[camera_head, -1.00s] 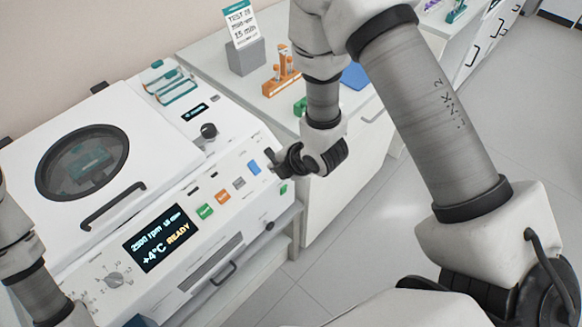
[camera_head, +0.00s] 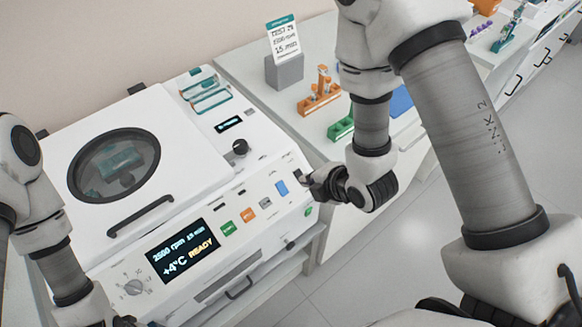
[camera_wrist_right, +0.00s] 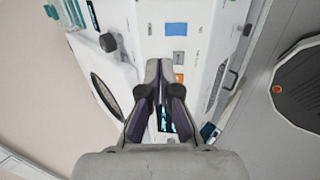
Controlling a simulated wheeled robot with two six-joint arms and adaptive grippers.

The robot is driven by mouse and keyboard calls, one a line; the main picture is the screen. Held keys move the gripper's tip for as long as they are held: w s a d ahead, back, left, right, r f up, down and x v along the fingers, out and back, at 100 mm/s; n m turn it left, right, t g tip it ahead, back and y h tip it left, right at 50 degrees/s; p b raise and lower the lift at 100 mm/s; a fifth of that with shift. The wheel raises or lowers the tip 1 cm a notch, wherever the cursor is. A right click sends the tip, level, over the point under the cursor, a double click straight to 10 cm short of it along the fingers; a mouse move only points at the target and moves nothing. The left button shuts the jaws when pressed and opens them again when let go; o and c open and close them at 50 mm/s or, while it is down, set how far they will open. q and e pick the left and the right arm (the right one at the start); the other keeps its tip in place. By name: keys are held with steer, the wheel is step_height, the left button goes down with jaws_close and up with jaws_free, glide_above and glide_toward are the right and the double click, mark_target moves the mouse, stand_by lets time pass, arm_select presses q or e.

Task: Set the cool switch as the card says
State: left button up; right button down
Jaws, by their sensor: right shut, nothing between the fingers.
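A white centrifuge-like machine has a front panel with a green switch (camera_head: 228,228), an orange switch (camera_head: 248,215), a grey switch (camera_head: 265,203) and a blue switch (camera_head: 281,188). Its display (camera_head: 182,251) reads 2500 rpm, 15 min, +4°C, READY. My right gripper (camera_head: 313,181) is shut and empty, just right of the blue switch. In the right wrist view the blue switch (camera_wrist_right: 176,29) lies beyond the fingertips (camera_wrist_right: 158,68). My left gripper (camera_head: 124,321) is mostly cut off below.
The round-windowed lid (camera_head: 113,165) is closed. A black knob (camera_head: 239,147) is on the machine's top and a grey dial (camera_head: 134,286) on its front. Orange (camera_head: 320,92) and green (camera_head: 341,126) racks stand on the neighbouring counter. Open floor lies right of the machine.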

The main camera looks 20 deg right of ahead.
steer(key=p, duration=0.1)
glide_toward(281, 185)
steer(key=shift+g, duration=0.3)
steer(key=x, duration=0.7)
steer(key=shift+w+r, duration=0.1)
steer(key=shift+w, duration=0.2)
arm_select(q)
step_height(281, 185, up, 2)
steer(key=shift+s+r, duration=0.1)
steer(key=shift+s, duration=0.05)
arm_select(e)
steer(key=shift+s, duration=0.1)
